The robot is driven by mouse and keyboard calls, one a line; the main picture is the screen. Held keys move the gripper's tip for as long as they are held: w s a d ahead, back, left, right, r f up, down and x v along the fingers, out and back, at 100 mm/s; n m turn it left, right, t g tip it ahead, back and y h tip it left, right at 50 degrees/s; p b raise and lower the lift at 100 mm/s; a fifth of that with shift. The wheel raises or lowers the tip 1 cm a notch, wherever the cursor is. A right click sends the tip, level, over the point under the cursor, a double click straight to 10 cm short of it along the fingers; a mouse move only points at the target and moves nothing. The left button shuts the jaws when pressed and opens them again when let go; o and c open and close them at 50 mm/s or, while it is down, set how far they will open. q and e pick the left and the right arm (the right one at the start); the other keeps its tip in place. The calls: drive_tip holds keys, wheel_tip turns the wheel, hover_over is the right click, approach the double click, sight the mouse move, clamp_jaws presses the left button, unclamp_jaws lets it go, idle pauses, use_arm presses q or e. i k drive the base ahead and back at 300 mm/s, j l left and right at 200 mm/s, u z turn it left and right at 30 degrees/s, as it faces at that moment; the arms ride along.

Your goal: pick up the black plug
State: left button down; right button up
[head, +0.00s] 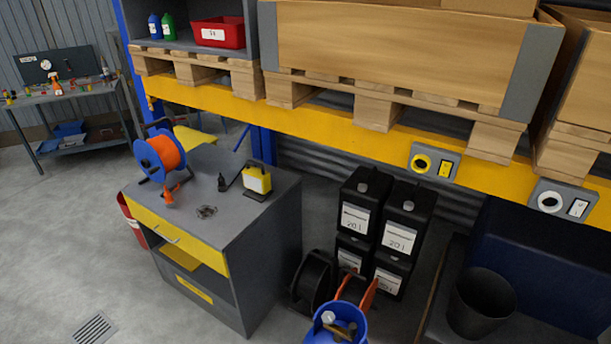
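A grey cabinet (190,225) with a yellow drawer front stands left of centre. On its top, a small black item that looks like the black plug (222,183) stands left of a yellow work light (257,181). A dark cord seems to run from it toward the light. A small dark metal item (207,211) lies nearer the front; its details are too small to tell. Neither of my grippers is in view.
Several black 20 l canisters (407,220) stand stacked right of the cabinet. A black reel (313,280) and a blue vessel (337,322) are on the floor beside it. A yellow shelf beam (330,128) with pallets hangs over the area.

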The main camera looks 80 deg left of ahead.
sight(221, 182)
drive_tip(key=u, duration=3.3)
